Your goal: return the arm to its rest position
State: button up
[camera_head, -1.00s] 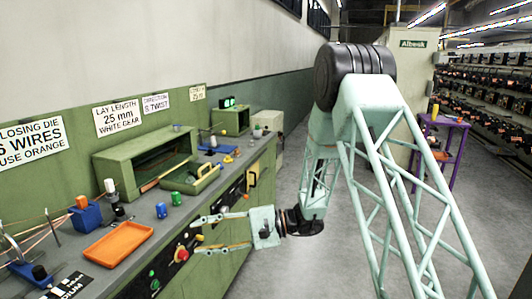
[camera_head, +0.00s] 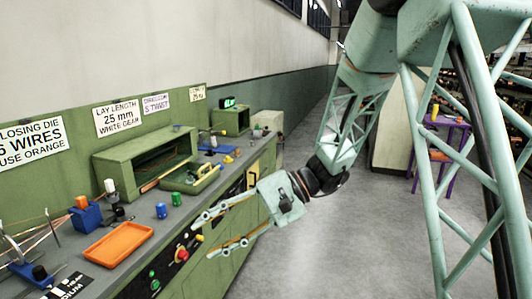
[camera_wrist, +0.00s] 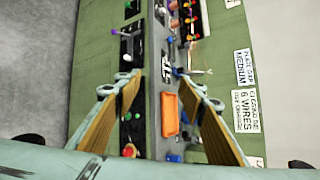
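My gripper (camera_head: 218,233) is in the middle of the head view, in front of the green workbench (camera_head: 232,190). Its two fingers are spread apart and point left toward the bench front. Nothing is between the fingers. In the wrist view the gripper (camera_wrist: 162,100) also shows wide open, with its tan finger pads apart and the bench top beyond them. My arm rises from the gripper to the upper right of the head view.
An orange tray (camera_head: 118,244), a blue cylinder (camera_head: 161,210) and a green cylinder (camera_head: 178,199) stand on the bench. A red knob (camera_head: 183,255) juts from its front. A purple cart (camera_head: 440,150) stands at right. The floor between is clear.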

jog(key=s+d+r+t+h, duration=0.2)
jog(key=s+d+r+h, duration=0.1)
jog(key=s+d, duration=0.7)
jog(key=s+d+r+n+t+h, duration=0.1)
jog(key=s+d+r+t+h, duration=0.2)
jog(key=s+d, duration=0.7)
jog(key=s+d+r+n+t+h, duration=0.1)
jog(key=s+d+r+h, duration=0.4)
jog(key=s+d, duration=0.5)
jog(key=shift+s+d+t+h, duration=0.25)
jog(key=shift+d+t+h, duration=0.5)
jog(key=shift+d, duration=1.6)
